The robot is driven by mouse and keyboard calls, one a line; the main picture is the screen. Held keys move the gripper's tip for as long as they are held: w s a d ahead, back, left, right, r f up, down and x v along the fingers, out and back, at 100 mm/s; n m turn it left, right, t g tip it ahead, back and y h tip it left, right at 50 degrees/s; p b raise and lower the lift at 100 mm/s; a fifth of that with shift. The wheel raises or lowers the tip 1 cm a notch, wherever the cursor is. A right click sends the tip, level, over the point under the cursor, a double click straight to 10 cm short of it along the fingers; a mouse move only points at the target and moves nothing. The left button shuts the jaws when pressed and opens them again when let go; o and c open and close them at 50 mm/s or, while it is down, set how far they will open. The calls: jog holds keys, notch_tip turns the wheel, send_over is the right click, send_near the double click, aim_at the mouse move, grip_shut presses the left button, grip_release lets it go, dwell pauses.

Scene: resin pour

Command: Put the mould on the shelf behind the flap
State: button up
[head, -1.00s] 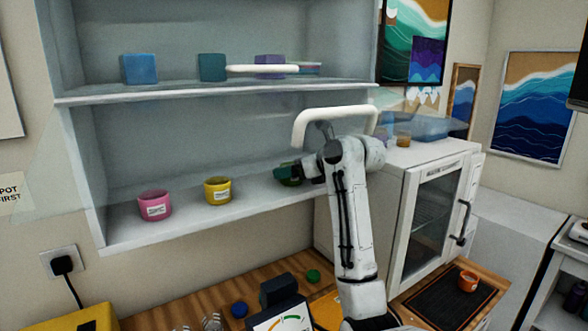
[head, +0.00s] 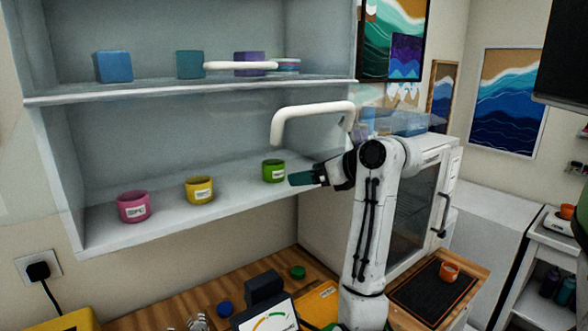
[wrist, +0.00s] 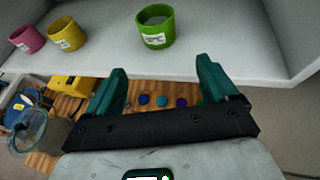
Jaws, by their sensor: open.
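The green mould (head: 273,171), a small labelled cup, stands upright on the lower shelf (head: 160,222), right of a yellow one (head: 199,190) and a pink one (head: 134,206). The green mould also shows in the wrist view (wrist: 155,27), beyond my fingertips. My gripper (head: 296,179) is open and empty, just right of the green mould and apart from it; its two teal fingers are spread in the wrist view (wrist: 162,68). The flap is clear and hard to make out; its white handle (head: 312,109) hangs above my gripper, and the lower shelf front is open below it.
The upper shelf (head: 190,90) holds several blocks behind another white handle (head: 240,66). A white cabinet (head: 440,165) stands right of my arm. Below are a wooden counter, a gauge (head: 268,318) and an orange cup (head: 449,271) on a black mat.

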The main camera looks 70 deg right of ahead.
jog(key=shift+s+a, duration=0.3)
jog(key=shift+s, duration=0.65)
jog(key=shift+c, duration=0.5)
